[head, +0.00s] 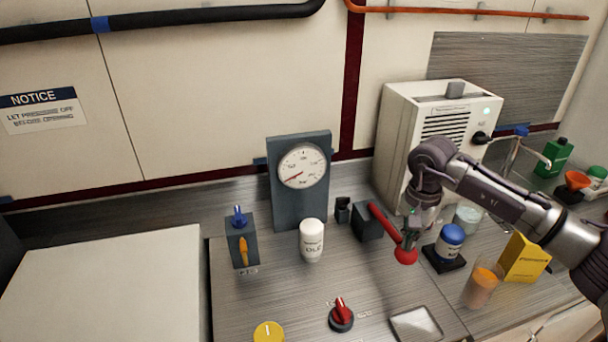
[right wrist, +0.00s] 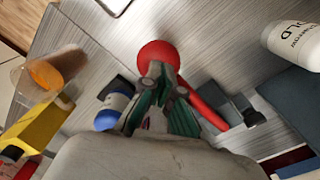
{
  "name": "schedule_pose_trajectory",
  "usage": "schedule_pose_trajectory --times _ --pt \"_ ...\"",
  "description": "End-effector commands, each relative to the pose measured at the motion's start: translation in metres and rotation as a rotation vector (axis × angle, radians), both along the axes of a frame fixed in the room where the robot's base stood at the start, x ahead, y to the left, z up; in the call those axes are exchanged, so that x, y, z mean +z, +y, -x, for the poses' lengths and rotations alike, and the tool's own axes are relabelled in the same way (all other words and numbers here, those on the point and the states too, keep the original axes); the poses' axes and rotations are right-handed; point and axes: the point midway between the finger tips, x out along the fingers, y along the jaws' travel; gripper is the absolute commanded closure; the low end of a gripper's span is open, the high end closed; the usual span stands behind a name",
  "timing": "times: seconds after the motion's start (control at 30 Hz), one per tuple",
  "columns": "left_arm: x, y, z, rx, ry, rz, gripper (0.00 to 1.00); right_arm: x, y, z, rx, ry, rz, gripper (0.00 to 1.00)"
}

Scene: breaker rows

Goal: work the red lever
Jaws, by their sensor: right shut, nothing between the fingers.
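The red lever (head: 385,221) comes out of a dark box (head: 366,223) on the counter and slants down to a round red end (head: 405,256). My right gripper (head: 411,236) points down at the lever's round end, with its fingers shut and empty. In the right wrist view the fingertips (right wrist: 163,75) overlap the near edge of the red round end (right wrist: 158,54); I cannot tell whether they touch it. The lever's shaft (right wrist: 206,107) runs beside the fingers toward the dark box. My left gripper is not in view.
A white bottle (head: 312,240) and a gauge panel (head: 286,205) stand left of the lever. A blue-lidded jar (head: 449,241), an orange-filled cup (head: 481,287) and a yellow box (head: 525,259) stand right. A red rotary knob (head: 341,314) sits in front. A white appliance (head: 400,125) stands behind.

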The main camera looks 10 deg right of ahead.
Motion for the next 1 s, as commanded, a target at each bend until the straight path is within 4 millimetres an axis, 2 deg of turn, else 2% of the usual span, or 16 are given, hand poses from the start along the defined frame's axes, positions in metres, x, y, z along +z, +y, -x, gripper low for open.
schedule_pose_trajectory --times 0.73,1.0 --pt "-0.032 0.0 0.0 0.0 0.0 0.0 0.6 -0.041 0.0 -0.001 0.0 -0.001 0.0 1.0" --pt "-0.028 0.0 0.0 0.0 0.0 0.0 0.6 -0.036 0.0 -0.001 0.0 -0.002 0.0 1.0"
